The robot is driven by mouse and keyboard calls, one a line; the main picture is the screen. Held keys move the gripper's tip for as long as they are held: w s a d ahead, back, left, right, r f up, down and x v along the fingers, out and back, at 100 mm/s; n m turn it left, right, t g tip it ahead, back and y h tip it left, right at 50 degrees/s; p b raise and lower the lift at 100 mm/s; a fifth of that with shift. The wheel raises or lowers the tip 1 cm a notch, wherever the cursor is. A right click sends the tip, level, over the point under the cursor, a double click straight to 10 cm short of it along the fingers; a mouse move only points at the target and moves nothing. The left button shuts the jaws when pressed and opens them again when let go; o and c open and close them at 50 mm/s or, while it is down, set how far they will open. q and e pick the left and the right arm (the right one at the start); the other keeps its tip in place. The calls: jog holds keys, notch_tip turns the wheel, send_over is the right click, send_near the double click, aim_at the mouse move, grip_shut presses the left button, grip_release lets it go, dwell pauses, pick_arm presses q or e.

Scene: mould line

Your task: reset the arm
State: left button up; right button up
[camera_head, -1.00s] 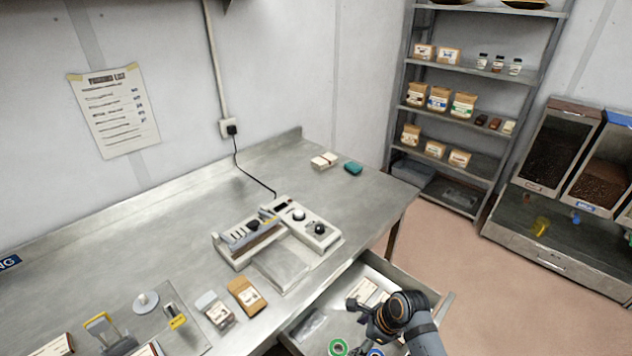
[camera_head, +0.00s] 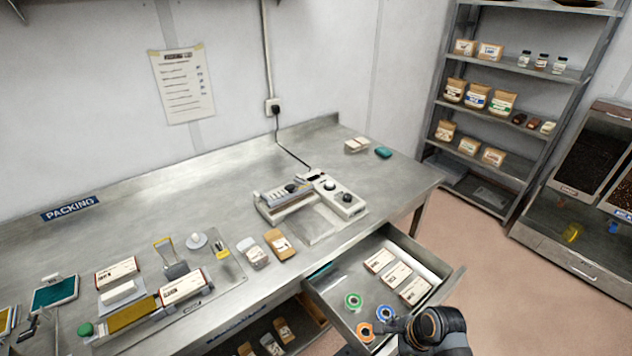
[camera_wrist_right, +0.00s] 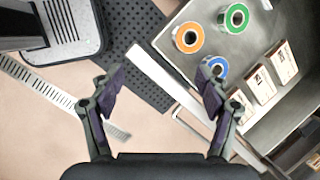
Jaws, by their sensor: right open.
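My right gripper (camera_head: 384,328) is at the front edge of the open drawer (camera_head: 335,322) in the head view. In the right wrist view my right gripper (camera_wrist_right: 157,92) has its fingers spread wide with nothing between them. The drawer front's pale edge and the floor show beyond the fingers. My left gripper is not in view.
The drawer holds a green tape roll (camera_head: 353,300), an orange roll (camera_head: 365,331), a blue roll (camera_head: 384,312) and white-labelled boxes (camera_head: 397,275). A sealing machine (camera_head: 312,195) stands on the steel bench (camera_head: 190,195). Floor is free right of the drawer.

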jog(key=shift+s+d+r+n, duration=0.25)
jog(key=shift+s+n, duration=0.1)
jog(key=shift+n, duration=0.55)
jog(key=s+d+r+n+t+h, duration=0.1)
jog(key=s+d+r+n+h, duration=0.2)
jog(key=n, duration=0.6)
jog(key=s+d+r+n+h, duration=0.1)
jog(key=s+d+r+n, duration=0.1)
jog(key=s+r+n, duration=0.6)
notch_tip(320, 180, down, 30)
jog(key=w+d+n+g+b, duration=0.1)
jog(key=d+b, duration=0.1)
jog(key=d, duration=0.1)
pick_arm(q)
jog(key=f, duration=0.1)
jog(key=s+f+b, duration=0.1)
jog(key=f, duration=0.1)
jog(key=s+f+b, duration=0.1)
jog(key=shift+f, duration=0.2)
pick_arm(e)
jog(key=s+f+g, duration=0.1)
jog(key=s+f, duration=1.8)
jog(key=f, duration=0.1)
jog(key=shift+s+d+f, duration=0.25)
jog(key=shift+s+d, duration=0.05)
jog(key=shift+d, duration=0.15)
jog(key=shift+o, duration=0.4)
